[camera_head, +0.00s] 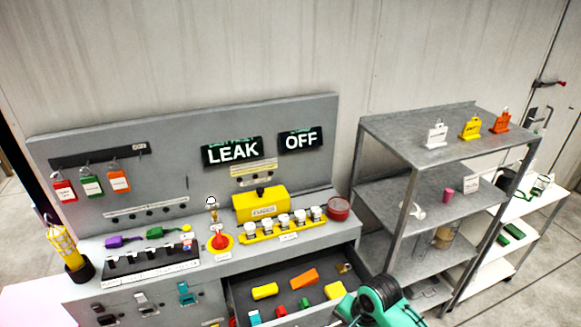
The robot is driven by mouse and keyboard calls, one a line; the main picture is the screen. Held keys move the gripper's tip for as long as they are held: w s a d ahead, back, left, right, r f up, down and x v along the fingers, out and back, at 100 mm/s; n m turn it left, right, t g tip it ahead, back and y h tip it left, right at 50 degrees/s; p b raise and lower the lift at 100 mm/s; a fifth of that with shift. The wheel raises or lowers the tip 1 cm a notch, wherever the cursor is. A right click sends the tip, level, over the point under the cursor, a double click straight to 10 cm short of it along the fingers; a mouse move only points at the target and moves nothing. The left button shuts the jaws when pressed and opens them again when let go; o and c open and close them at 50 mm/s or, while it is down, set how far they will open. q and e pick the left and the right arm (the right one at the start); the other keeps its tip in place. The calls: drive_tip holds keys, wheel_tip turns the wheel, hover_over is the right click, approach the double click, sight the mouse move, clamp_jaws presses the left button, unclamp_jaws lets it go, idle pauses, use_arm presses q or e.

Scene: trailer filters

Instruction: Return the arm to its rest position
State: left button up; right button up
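A teal and black part of my arm (380,302) shows at the bottom edge, right of centre, in front of an open drawer. I see no gripper fingers on it. My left arm is out of the picture. Neither gripper can be seen, so what they hold is hidden.
A metal shelf (395,133) stands at right, close to my arm.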

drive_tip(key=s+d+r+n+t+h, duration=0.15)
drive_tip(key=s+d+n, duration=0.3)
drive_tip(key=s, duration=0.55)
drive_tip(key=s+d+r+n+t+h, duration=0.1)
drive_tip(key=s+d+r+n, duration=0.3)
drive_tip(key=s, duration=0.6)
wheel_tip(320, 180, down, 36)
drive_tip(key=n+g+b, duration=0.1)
drive_tip(key=b, duration=0.4)
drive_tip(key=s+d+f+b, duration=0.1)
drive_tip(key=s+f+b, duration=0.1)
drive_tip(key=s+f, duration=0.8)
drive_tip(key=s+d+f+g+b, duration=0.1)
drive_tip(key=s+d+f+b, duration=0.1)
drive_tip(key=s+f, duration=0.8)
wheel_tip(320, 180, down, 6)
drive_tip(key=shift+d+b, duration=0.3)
drive_tip(key=shift+b, duration=0.2)
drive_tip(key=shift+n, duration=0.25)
